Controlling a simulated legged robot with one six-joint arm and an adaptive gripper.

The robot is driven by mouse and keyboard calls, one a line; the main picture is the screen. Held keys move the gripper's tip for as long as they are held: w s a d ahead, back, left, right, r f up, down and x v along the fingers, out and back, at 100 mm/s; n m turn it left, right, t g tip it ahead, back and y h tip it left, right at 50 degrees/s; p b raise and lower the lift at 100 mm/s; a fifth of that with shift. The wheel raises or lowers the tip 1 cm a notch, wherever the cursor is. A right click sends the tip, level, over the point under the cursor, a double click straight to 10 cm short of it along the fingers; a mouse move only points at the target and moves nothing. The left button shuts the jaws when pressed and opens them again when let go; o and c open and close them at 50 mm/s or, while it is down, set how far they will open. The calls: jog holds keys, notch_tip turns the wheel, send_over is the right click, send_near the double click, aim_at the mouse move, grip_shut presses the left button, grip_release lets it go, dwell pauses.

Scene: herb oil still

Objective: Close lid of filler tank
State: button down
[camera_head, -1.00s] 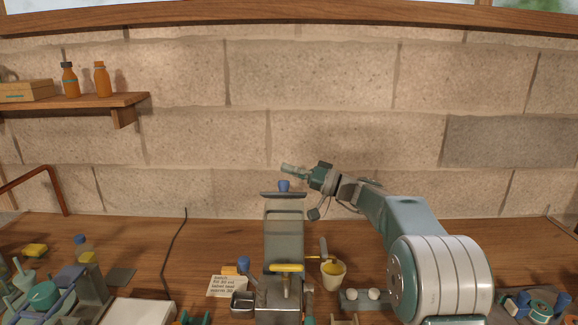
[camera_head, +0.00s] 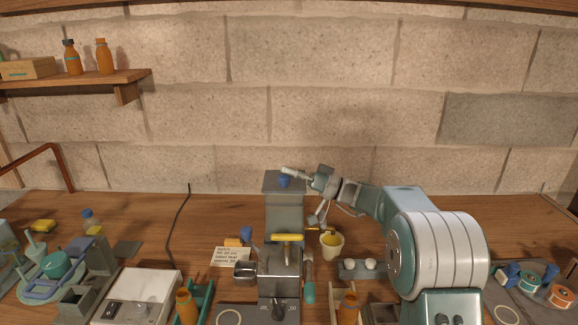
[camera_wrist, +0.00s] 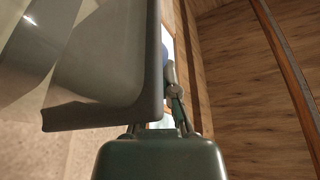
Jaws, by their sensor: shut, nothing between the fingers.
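The filler tank (camera_head: 285,215) is a grey upright hopper in the middle of the bench. The lid looks level and down on the tank; a small gap cannot be ruled out. My gripper (camera_head: 289,171) is shut and empty, just above and behind the knob, reaching in from the right. Contact with the lid cannot be told. In the wrist view the shut fingers (camera_wrist: 174,92) are beside a large grey edge that fills the left side.
A yellow handle (camera_head: 287,238) and a blue-knobbed lever (camera_head: 246,234) are on the filler below the tank. A cream cup (camera_head: 332,245) stands right of it. A paper note (camera_head: 231,257) lies left. The stone wall is behind.

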aim_at(291, 186)
jog(key=shift+s+f, duration=0.15)
jog(key=shift+f, duration=0.45)
jog(key=r, duration=0.5)
jog(key=shift+d, duration=0.2)
jog(key=w+v, duration=0.2)
jog(key=v, duration=0.8)
jog(key=s+a+f+m+g+h, duration=0.1)
jog(key=s+a+m+h, duration=0.2)
jog(key=s, duration=0.6)
jog(key=s+a+m+g+h, duration=0.1)
jog(key=s+a+m+h, duration=0.15)
jog(key=s+h, duration=0.45)
jog(key=s+d+f+m+t+h, duration=0.1)
jog(key=s+d+f+h, duration=0.1)
jog(key=s, duration=0.5)
jog(key=s+d+f+m+t+h, duration=0.1)
jog(key=s+d+f+m+h, duration=0.1)
jog(key=s+d+h, duration=0.3)
jog(key=s+d+f+m+t+h, duration=0.1)
jog(key=s+d+f+h, duration=0.3)
jog(key=s, duration=0.6)
jog(key=shift+m+t, duration=0.35)
jog(key=shift+t, duration=0.25)
